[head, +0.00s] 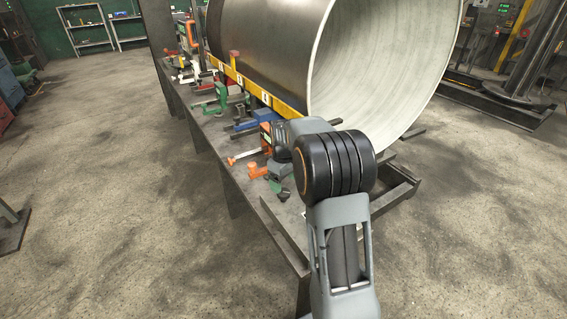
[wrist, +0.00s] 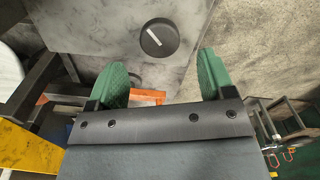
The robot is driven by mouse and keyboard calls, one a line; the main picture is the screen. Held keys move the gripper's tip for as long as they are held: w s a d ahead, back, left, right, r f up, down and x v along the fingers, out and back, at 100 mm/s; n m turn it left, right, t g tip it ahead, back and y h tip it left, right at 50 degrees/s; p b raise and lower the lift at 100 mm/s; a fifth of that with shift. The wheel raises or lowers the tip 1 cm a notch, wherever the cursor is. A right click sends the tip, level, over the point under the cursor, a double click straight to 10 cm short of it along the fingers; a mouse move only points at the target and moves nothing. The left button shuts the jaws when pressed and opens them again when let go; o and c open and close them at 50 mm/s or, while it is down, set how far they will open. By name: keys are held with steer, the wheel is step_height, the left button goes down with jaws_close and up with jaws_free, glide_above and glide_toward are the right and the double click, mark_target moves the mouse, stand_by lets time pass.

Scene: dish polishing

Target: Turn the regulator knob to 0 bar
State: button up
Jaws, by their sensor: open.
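The regulator knob (wrist: 167,47) is a dark round disc with a white pointer line, at the top centre of the wrist view, on a grey surface. The pointer slants toward the lower right. No scale or pressure reading is legible. My gripper (wrist: 160,66) is open, with two green fingertips spread wide. The knob lies beyond the fingertips, between their lines and apart from both. In the head view my gripper (head: 277,186) is at the near end of the bench, mostly hidden by my arm. A small dark round thing (head: 284,195) beside it may be the knob.
A long dark bench (head: 238,181) carries clamps and tools, including a green clamp (head: 221,100). A large metal cylinder (head: 270,40) lies along its right side, behind a yellow rail (head: 285,108). An orange part (wrist: 148,97) shows behind the fingers.

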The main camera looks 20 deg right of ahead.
mark_target(284, 192)
step_height(284, 192, up, 9)
stand_by(0.3)
stand_by(0.5)
